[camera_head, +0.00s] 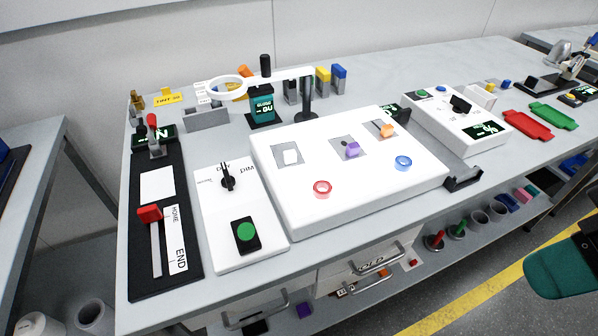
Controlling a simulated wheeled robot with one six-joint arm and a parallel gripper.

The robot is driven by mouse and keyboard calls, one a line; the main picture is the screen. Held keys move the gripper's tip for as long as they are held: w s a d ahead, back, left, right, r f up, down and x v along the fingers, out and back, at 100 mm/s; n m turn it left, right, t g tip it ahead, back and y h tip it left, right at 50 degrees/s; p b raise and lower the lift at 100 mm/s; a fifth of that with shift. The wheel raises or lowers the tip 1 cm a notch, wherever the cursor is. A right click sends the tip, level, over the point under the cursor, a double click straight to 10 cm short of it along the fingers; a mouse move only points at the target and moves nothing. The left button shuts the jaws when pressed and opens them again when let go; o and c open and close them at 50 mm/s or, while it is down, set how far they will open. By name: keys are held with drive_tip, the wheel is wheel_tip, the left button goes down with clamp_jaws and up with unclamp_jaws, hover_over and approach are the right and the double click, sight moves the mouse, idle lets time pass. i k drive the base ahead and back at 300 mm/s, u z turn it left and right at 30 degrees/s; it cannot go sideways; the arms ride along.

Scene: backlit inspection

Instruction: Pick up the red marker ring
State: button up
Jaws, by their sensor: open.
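The red marker ring (322,194) lies flat on the white top of the light box (345,205), near its front edge and left of the middle. A similar blue ring (403,168) lies farther right on the same box.
A dial panel (240,240) is at left. The bench front edge is close.

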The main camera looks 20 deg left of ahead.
sight(324, 184)
drive_tip(key=u, duration=0.85)
